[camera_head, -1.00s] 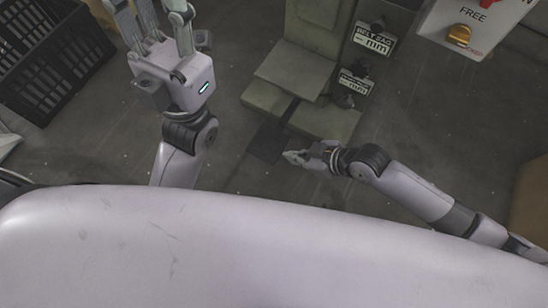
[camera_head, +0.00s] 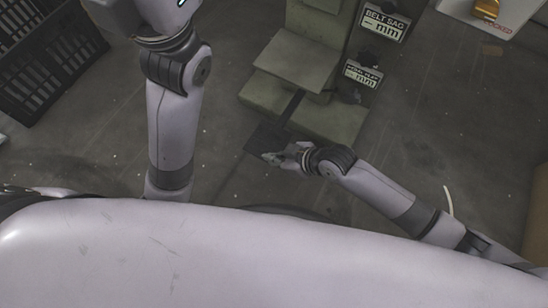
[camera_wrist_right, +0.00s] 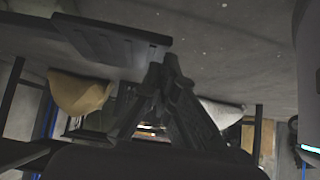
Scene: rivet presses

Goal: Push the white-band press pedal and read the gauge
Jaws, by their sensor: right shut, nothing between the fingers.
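The green press (camera_head: 298,60) stands at the top centre in the head view. A dark flat pedal plate (camera_head: 262,136) sits in front of it near the floor, joined by a dark bar. My right gripper (camera_head: 268,157) is shut and empty, at the plate's near edge; I cannot tell whether it touches. In the right wrist view the pedal plate (camera_wrist_right: 118,42) lies beyond and left of the shut fingers (camera_wrist_right: 160,72). My left gripper's base (camera_head: 150,12) is cut by the top edge, its fingers outside the frame. No white band or gauge reading is clear.
Labels reading BELT SAG mm (camera_head: 384,22) and another mm sign (camera_head: 363,74) are on the press's right side. Black crates (camera_head: 50,55) stand at upper left. A brown box edge (camera_head: 536,215) is at right.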

